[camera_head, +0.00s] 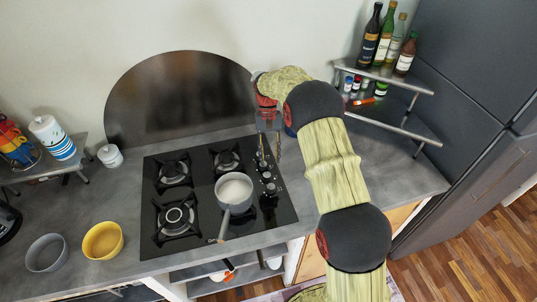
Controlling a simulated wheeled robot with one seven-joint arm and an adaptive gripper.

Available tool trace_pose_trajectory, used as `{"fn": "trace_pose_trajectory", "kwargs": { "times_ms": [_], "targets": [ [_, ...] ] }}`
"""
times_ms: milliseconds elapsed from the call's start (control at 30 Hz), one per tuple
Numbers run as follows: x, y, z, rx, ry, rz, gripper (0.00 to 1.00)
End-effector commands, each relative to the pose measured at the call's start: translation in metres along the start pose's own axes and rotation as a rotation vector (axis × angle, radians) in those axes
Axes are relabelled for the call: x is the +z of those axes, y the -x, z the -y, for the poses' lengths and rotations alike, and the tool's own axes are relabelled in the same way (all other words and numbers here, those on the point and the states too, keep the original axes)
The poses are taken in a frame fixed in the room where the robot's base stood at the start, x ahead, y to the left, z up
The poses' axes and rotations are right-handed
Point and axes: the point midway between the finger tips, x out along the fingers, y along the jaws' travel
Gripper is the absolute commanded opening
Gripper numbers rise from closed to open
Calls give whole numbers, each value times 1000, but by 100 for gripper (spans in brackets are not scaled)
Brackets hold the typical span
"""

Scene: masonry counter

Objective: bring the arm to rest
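My arm reaches in from the lower right, in pale green sleeves with dark joint covers. My gripper (270,160) points down over the right rear part of the black hob (195,245), near the control knobs. Its two fingers are apart, with nothing visible between them. A grey saucepan (234,190) with pale contents stands on the hob just below and left of the gripper, its handle towards the front edge. The gripper appears clear of the pan; its exact height above the hob is hard to tell.
A yellow bowl (103,240) and a grey bowl (47,253) stand on the counter at left. A white lidded jar (110,156) is behind them. A corner shelf (398,80) with bottles and spice jars stands right of my arm, beside the dark fridge (463,120).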

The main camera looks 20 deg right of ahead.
Motion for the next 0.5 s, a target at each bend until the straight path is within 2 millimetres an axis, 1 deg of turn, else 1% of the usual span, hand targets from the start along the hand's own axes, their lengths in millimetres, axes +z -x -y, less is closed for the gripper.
{"fn": "trace_pose_trajectory", "kwargs": {
  "times_ms": [233, 333, 433, 500],
  "targets": [
    [-1, 0, 0, 0, 5, -3, 33],
    [-9, -2, 1, -2, 16, -34, 33],
    [-2, -27, -3, 4, 29, -21, 33],
    [8, -37, -5, 8, 37, -19, 33]
  ]
}}
